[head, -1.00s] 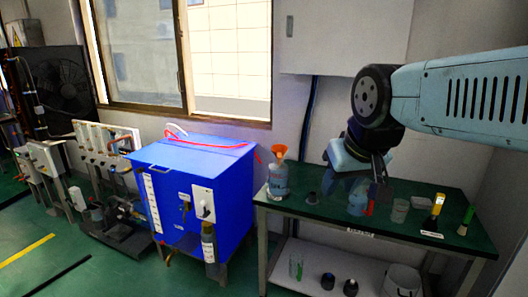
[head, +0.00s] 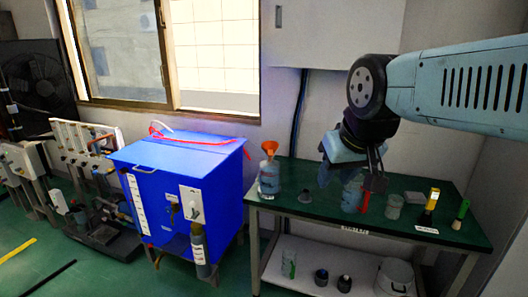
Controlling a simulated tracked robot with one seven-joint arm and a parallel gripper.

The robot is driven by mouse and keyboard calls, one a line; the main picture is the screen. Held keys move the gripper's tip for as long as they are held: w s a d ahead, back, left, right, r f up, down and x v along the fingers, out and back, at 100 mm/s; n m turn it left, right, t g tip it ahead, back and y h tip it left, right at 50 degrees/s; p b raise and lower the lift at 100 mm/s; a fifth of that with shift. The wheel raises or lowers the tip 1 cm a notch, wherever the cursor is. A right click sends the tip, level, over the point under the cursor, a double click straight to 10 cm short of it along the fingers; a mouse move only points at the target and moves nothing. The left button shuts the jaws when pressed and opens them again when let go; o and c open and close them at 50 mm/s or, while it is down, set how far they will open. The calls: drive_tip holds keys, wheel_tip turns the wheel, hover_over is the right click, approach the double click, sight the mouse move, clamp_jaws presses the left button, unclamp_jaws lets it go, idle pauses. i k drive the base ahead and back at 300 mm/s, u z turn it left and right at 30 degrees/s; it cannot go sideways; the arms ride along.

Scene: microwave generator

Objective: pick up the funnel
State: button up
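The orange funnel (head: 270,147) sits upright in the mouth of a clear, labelled bottle (head: 269,178) at the left end of the green-topped table. My gripper (head: 351,180) hangs over the middle of the table, to the right of the funnel and apart from it. Its two dark fingers point down and are spread, with nothing seen between them but the background. The funnel's stem is hidden inside the bottle's neck.
The green table (head: 325,210) also holds a small dark-grey piece (head: 305,197), a clear container (head: 353,197), a beaker (head: 394,206) and yellow-black and green-handled tools at right. A blue cabinet (head: 165,185) stands left of the table. Containers stand on the lower shelf.

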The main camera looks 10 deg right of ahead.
sight(270, 147)
drive_tip(key=k, duration=1)
drive_tip(key=u, duration=1.15)
drive_tip(key=i, duration=1.4)
drive_tip(key=z, duration=1.15)
drive_tip(key=i, duration=0.35)
